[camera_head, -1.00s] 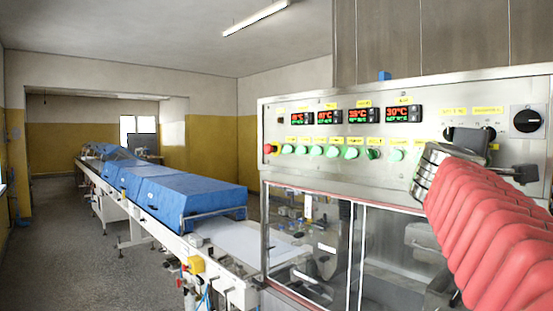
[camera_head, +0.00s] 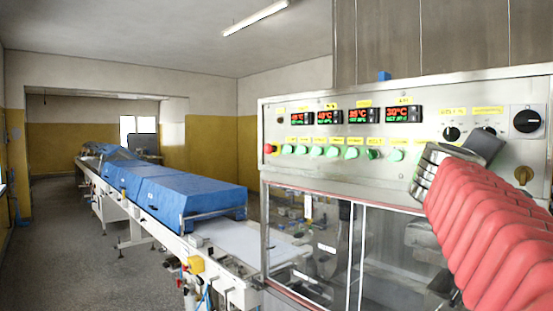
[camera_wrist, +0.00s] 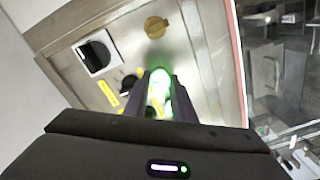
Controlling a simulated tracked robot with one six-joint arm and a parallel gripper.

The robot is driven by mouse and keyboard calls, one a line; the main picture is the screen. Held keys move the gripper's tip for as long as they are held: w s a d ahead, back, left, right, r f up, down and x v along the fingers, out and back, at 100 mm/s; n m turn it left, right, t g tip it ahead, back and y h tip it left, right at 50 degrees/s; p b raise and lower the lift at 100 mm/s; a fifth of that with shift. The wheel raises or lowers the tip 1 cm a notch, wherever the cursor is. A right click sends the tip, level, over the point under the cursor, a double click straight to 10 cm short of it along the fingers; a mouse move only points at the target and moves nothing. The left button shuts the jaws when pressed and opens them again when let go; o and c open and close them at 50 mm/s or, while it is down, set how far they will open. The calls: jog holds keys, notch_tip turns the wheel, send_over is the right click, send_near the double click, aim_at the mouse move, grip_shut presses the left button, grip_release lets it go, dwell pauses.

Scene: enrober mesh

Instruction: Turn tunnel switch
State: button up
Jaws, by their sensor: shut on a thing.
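The steel control panel (camera_head: 430,105) stands at the right in the head view. My gripper (camera_head: 485,148) is in front of its right part, below two small black knobs. In the wrist view my gripper (camera_wrist: 162,76) has its two fingers close together, shut on a bright green-lit switch (camera_wrist: 159,92). Green light falls on the panel just beyond the fingertips. The switch is hidden behind my gripper in the head view. I cannot read its label or tell its turn position.
A large black rotary switch (camera_head: 527,121) and a gold knob (camera_head: 523,175) sit right of my gripper. A small black knob (camera_wrist: 128,83) is close beside the fingers. A row of green buttons (camera_head: 350,153) lies left. A conveyor with blue covers (camera_head: 180,195) runs away at left.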

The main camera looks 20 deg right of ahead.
jog(key=shift+f, duration=0.35)
jog(key=o, duration=0.8)
jog(key=shift+o, duration=1.3)
jog(key=shift+r, duration=0.2)
jog(key=v, duration=1.3)
jog(key=shift+s+a, duration=0.15)
jog(key=shift+a, duration=0.2)
jog(key=shift+f, duration=0.1)
